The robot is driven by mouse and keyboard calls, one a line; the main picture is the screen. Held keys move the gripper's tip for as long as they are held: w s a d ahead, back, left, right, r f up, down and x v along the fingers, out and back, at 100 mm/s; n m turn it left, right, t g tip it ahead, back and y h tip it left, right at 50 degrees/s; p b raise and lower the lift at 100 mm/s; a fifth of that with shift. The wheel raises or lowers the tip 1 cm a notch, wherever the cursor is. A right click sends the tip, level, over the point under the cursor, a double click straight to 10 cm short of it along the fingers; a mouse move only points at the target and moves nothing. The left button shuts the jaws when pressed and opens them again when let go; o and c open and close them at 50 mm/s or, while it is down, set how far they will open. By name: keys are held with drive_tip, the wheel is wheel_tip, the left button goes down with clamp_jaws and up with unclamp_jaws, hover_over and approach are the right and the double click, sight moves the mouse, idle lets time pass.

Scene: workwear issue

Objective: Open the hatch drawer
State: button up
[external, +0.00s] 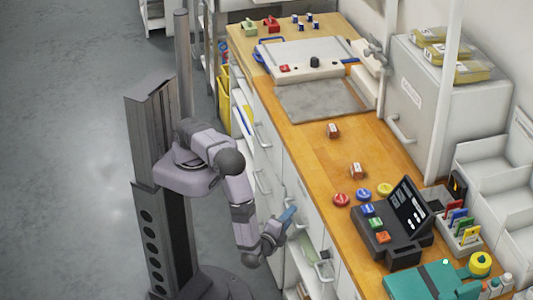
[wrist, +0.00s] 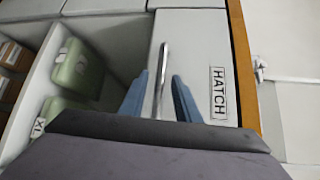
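The hatch drawer (wrist: 200,45) has a white front with a black-lettered HATCH label (wrist: 218,93) in the wrist view. Its front looks flush with the cabinet, under the orange counter edge (wrist: 243,70). A grey bar handle (wrist: 161,70) stands on that front. My gripper (wrist: 160,98) is open, with one blue finger on each side of the handle. A gap shows between the handle and the right finger; I cannot tell whether the left finger touches it. In the external view, my gripper (external: 287,217) is beside the cabinet front, below the counter.
Open shelf compartments with green containers (wrist: 78,68) and brown boxes (wrist: 10,60) lie left of the drawer in the wrist view. The wooden counter (external: 305,150) above carries a dark terminal (external: 395,240) and coloured discs (external: 341,199). Grey floor (external: 60,150) is clear at left.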

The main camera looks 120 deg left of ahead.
clamp_jaws()
drive_tip(key=s+d, duration=1)
drive_tip(key=shift+d+b, duration=0.15)
drive_tip(key=shift+b, duration=0.15)
drive_tip(key=shift+s, duration=0.1)
unclamp_jaws()
drive_tip(key=d+r+b, duration=0.1)
drive_tip(key=d+b, duration=0.1)
drive_tip(key=d, duration=0.5)
drive_tip(key=shift+d, duration=0.15)
